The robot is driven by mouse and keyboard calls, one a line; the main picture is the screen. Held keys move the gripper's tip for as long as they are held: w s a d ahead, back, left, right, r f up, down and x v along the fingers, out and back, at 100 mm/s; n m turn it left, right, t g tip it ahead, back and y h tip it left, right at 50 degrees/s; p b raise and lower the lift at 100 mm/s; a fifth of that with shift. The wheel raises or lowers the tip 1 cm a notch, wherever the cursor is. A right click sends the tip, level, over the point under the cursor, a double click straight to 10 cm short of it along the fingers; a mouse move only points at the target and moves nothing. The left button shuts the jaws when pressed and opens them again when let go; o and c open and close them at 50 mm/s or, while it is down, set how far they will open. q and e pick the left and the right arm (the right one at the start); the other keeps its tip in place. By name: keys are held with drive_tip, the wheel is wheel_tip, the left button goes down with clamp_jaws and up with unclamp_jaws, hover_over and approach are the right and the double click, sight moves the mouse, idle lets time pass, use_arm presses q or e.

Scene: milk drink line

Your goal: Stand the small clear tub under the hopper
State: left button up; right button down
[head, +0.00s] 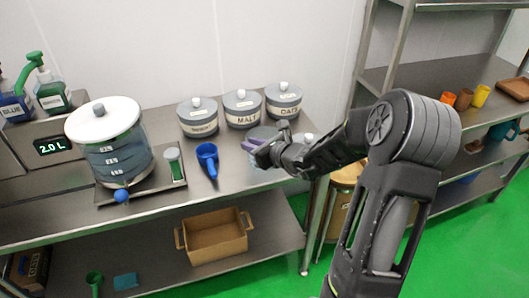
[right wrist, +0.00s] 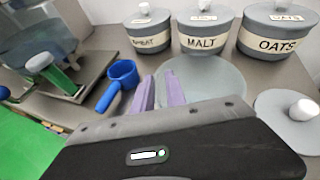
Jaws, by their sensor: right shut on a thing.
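The small clear tub (head: 262,132) stands on the steel counter in front of the labelled jars; in the right wrist view it shows as a pale see-through round shape (right wrist: 215,78). My right gripper (head: 254,146) is shut on it, with its purple fingertips (right wrist: 159,92) close together at the tub's near-left side. The gripper and arm hide part of the tub. The hopper (head: 118,160) is a large clear vessel with a white lid and level marks at the left of the counter. A blue knob (head: 121,196) sits at its lower front. My left gripper is not in view.
Grey jars labelled MALT (head: 243,112) and OATS (head: 284,102) stand behind. A white-knobbed lid (right wrist: 290,108) is close on the right.

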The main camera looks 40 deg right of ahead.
drive_tip(key=shift+r, duration=0.1)
idle(0.8)
wheel_tip(320, 180, up, 10)
drive_tip(key=p, duration=0.1)
idle(0.9)
